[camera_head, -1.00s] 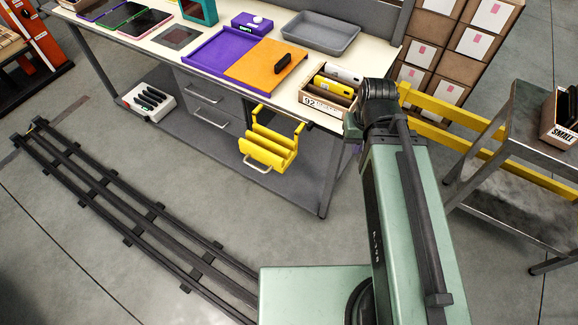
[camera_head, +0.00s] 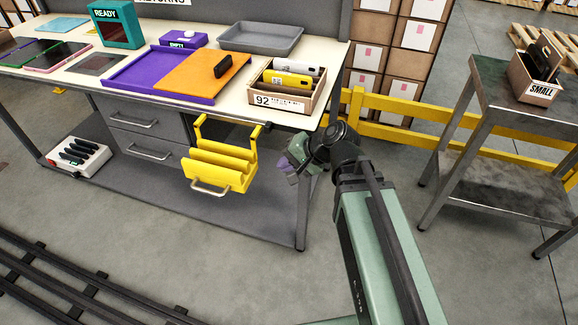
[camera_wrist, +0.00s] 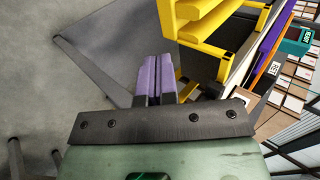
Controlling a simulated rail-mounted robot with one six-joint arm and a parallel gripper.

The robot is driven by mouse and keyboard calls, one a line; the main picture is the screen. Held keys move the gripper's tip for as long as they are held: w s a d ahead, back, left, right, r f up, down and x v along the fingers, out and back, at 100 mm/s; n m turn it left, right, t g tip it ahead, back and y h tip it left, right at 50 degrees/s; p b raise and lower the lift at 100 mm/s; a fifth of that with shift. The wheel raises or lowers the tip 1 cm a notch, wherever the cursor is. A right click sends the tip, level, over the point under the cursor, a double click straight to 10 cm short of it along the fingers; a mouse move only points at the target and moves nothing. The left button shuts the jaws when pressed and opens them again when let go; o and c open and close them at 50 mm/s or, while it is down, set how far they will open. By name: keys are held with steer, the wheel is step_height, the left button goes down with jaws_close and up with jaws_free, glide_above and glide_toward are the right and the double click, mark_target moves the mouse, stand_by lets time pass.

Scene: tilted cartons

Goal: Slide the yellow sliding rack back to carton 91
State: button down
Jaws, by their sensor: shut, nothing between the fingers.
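The yellow sliding rack (camera_head: 222,162) is pulled out from under the table's front edge. It has ridged slots, a pale front handle and no cartons in it. Part of it also shows at the top of the wrist view (camera_wrist: 205,22). A carton labelled 92 (camera_head: 262,101) sits on the tabletop, holding a white and a yellow device. I can read no label 91. My gripper (camera_head: 284,168) is right of the rack, apart from it, below the table edge. In the wrist view its purple fingers (camera_wrist: 156,62) are together and empty.
The table (camera_head: 245,113) bears a purple tray (camera_head: 120,82) with an orange panel, a grey tray (camera_head: 262,38) and a teal READY box (camera_head: 118,30). Grey drawers (camera_head: 135,117) are left of the rack. A carton marked SMALL (camera_head: 538,90) stands on a side stand (camera_head: 500,101).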

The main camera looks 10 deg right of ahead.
mark_target(250, 170)
steer(key=w+a+f+b, duration=0.1)
steer(key=a, duration=0.1)
steer(key=w+a+f, duration=0.1)
steer(key=a, duration=0.1)
steer(key=w+a+f+b, duration=0.1)
steer(key=a, duration=0.1)
steer(key=shift+w+a+f+b, duration=0.1)
steer(key=shift+a+f+b, duration=0.05)
steer(key=shift+f+b, duration=0.2)
steer(key=shift+w+a, duration=0.2)
steer(key=shift+a, duration=0.25)
